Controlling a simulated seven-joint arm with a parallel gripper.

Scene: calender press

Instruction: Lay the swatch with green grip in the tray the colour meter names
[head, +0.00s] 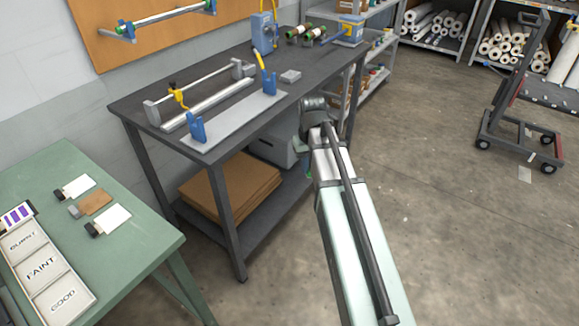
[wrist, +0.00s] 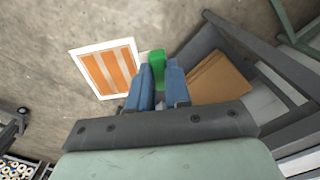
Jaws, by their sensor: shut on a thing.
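In the wrist view my gripper (wrist: 158,75) is shut on a green grip (wrist: 157,64). A white swatch with orange stripes (wrist: 108,68) extends to the left of this grip and appears joined to it. The swatch is over the floor. In the head view my arm hides the gripper and most of what it holds. On the green table at the lower left lies a tray strip (head: 43,267) with compartments marked BURNT, FAINT and GOOD. Purple stripes show at its far end. I cannot make out a colour meter reading.
Two white swatches with dark grips (head: 75,187) and a brown piece (head: 96,202) lie on the green table (head: 130,255). A dark workbench (head: 150,95) with a roller press stands behind. Cardboard (head: 230,190) lies on its lower shelf.

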